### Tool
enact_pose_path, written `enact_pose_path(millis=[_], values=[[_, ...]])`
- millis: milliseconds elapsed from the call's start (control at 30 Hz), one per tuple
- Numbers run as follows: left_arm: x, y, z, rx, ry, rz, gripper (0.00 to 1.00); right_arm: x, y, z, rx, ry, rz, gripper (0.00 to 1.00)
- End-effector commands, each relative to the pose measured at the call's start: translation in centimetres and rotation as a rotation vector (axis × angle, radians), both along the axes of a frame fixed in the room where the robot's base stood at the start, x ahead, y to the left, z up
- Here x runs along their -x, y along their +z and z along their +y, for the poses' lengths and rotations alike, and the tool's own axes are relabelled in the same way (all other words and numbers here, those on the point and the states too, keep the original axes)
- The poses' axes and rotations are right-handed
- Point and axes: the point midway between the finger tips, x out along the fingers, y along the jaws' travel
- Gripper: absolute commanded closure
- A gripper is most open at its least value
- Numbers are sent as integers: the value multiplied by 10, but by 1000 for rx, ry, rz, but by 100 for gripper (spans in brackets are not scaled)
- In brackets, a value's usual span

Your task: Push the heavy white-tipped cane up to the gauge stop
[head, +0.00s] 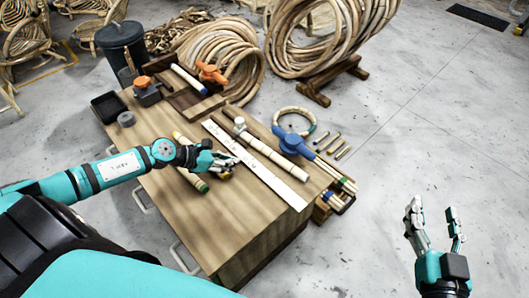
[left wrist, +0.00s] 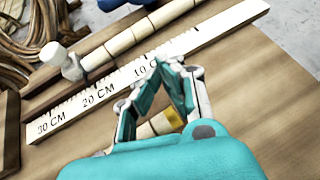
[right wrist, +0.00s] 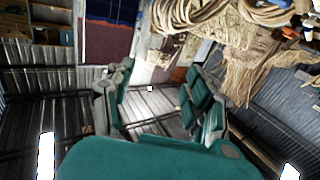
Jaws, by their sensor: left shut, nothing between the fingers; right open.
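A cane with a whitish length and a blue near end (head: 188,78) lies at the wooden fixture at the back of the workbench; I cannot tell whether it is the white-tipped cane. A pale segmented rod with a white knob (head: 265,152) lies along the white centimetre ruler (head: 255,165); both also show in the left wrist view. My left gripper (head: 228,164) is shut and empty, low over the bench beside the ruler. Its fingers partly hide a yellow-ended cane (left wrist: 173,118). I cannot pick out the gauge stop. My right gripper (head: 432,220) is open and empty, off the bench at the right.
A yellow-and-green-ended cane (head: 187,160) lies left of my left gripper. A blue-headed tool (head: 291,141) and a cane ring (head: 293,111) lie beyond the rod. An orange clamp (head: 211,73) and black tray (head: 109,107) stand at the back. The bench's near part is clear.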

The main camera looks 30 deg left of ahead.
Motion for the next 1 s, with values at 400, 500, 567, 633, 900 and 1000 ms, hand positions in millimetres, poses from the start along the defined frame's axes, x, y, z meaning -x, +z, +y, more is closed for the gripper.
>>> enact_pose_path(millis=[400, 500, 567, 633, 900, 1000], values=[[-34, 3, -18, -20, 4, -37, 100, 0, 5, 1, -7, 1, -27, 46], [-51, 3, -30, -19, 5, -39, 100, 0, 4, 1, -6, 1, -24, 46], [-61, 3, -38, -19, 4, -38, 100, 0, 5, 1, -7, 1, -26, 46], [-73, 2, -47, -18, 5, -36, 100, 0, 7, 1, -11, 2, -41, 46], [-97, -8, -65, -23, 5, -30, 100, 1, 37, 5, -57, 13, -220, 46], [-97, -11, -65, -22, 5, -30, 100, 4, 51, 6, -77, 17, -293, 46]])
